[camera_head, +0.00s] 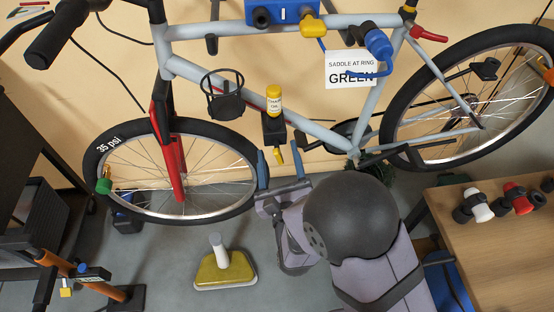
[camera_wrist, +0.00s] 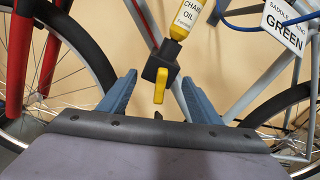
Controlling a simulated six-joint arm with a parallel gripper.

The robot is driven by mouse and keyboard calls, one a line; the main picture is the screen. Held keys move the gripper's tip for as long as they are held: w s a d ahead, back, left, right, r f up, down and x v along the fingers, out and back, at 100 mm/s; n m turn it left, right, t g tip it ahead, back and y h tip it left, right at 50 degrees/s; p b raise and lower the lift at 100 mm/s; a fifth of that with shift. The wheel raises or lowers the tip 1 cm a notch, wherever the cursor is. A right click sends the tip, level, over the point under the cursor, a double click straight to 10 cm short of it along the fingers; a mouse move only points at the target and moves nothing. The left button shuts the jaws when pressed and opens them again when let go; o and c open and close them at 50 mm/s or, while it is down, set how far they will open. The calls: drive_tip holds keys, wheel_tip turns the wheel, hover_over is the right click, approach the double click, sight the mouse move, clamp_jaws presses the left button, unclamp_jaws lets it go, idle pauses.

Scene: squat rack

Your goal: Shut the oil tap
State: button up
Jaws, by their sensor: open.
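The chain oil bottle (camera_head: 274,97) is yellow and hangs neck-down in a dark holder (camera_head: 274,130) in front of the bike frame. The oil tap (camera_head: 279,155) is a small yellow lever under the holder. In the wrist view the tap (camera_wrist: 160,84) hangs down roughly vertically below the dark block (camera_wrist: 161,67), with the bottle (camera_wrist: 185,20) above. My gripper (camera_head: 280,166) is open, with its two blue fingers on either side of the tap's line. In the wrist view my gripper (camera_wrist: 160,90) frames the tap between its fingers, touching neither. Depth is hard to judge.
The grey bike frame (camera_head: 215,75) stands behind and above. A sign reading "SADDLE AT RING GREEN" (camera_head: 350,69) hangs right of the bottle. A yellow stand with a white post (camera_head: 224,270) is on the floor. A wooden table (camera_head: 505,240) is at right.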

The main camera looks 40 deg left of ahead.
sight(279, 161)
drive_tip(key=o, duration=0.9)
drive_tip(key=shift+o, duration=0.2)
drive_tip(key=shift+b+v, duration=1.1)
drive_tip(key=shift+v, duration=2.45)
drive_tip(key=c, duration=1)
drive_tip(key=shift+s+r+b, duration=0.15)
drive_tip(key=shift+r+b, duration=0.05)
drive_tip(key=shift+b, duration=0.4)
drive_tip(key=c, duration=0.8)
